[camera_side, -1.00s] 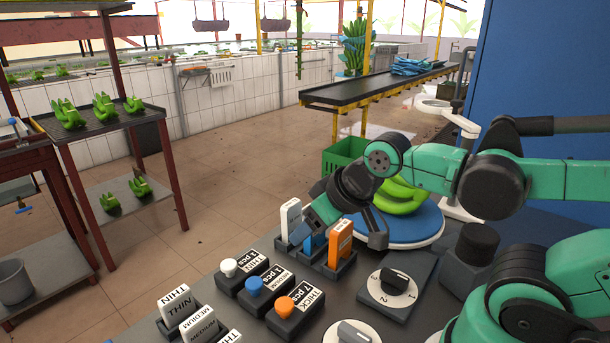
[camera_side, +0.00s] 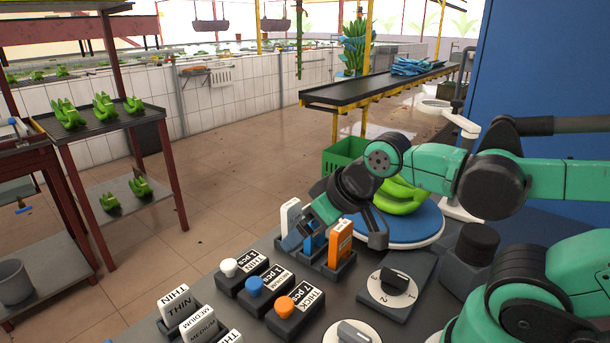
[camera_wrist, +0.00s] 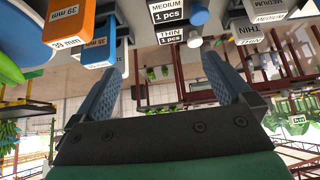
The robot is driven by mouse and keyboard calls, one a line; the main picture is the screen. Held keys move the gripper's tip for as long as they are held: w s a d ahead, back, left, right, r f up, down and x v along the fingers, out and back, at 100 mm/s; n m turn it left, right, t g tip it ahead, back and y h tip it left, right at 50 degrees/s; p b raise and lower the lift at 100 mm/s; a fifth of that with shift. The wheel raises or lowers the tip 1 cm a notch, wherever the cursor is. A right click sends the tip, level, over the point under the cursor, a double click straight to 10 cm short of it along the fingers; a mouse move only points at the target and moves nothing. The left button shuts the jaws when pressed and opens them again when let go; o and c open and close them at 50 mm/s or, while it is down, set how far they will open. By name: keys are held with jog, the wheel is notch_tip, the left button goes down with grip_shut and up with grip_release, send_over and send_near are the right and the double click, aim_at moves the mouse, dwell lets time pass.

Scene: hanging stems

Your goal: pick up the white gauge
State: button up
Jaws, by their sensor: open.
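The white gauge (camera_side: 289,214) stands upright in the left slot of a dark holder in the side view. My gripper (camera_side: 335,240) is just to its right, above the holder. One finger overlaps the gauge's lower front in this view; I cannot tell whether it touches. The jaws are open. In the wrist view the open fingers (camera_wrist: 160,68) have nothing between them.
The blue gauge (camera_side: 311,241) and orange gauge (camera_side: 340,243) share the holder, close to my fingers. Knobbed blocks (camera_side: 255,287) stand in front. A dial (camera_side: 393,289) is at the right. Green bananas (camera_side: 402,198) lie on a blue round plate (camera_side: 425,226) behind.

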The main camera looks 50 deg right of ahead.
jog(key=w+d+r+g, duration=0.3)
jog(key=w, duration=0.3)
jog(key=g, duration=0.4)
send_over(291, 203)
jog(key=f, duration=0.3)
jog(key=shift+s+a+f, duration=0.25)
jog(key=shift+a+f, duration=0.05)
jog(key=shift+w+d+f, duration=0.25)
jog(key=shift+d+f, duration=0.1)
jog(key=shift+f, duration=2.85)
jog(key=c, duration=1.3)
jog(key=shift+r, duration=0.1)
